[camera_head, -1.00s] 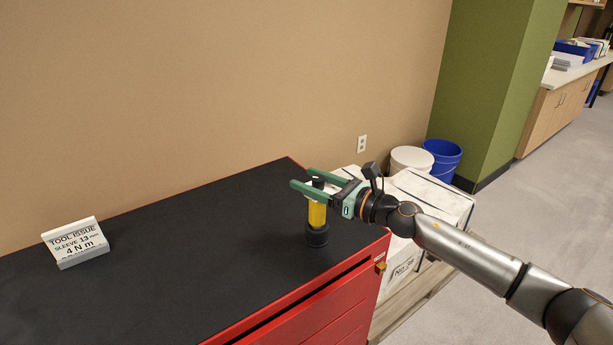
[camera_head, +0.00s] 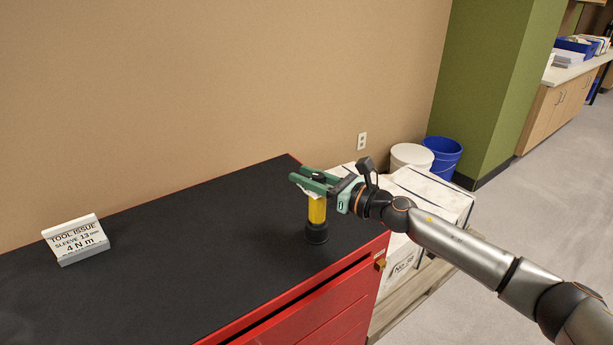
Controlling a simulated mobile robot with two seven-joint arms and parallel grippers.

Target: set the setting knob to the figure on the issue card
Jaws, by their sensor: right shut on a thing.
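The issue card (camera_head: 78,240) stands at the left on the black top; it reads "TOOL ISSUE, SLEEVE 13 mm, 4 N m". A yellow tool with a black base (camera_head: 317,212) stands upright near the right end of the top. My right gripper (camera_head: 312,181) is shut on the dark knob at the top of this tool. The fingers hide most of the knob, and no scale or figure on it can be read. My left gripper is not in view.
The red cabinet (camera_head: 325,310) has a black top (camera_head: 190,260), clear between card and tool. White boxes (camera_head: 425,195) stand beyond its right end. A white bucket (camera_head: 411,156) and a blue bucket (camera_head: 443,157) stand by the green pillar.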

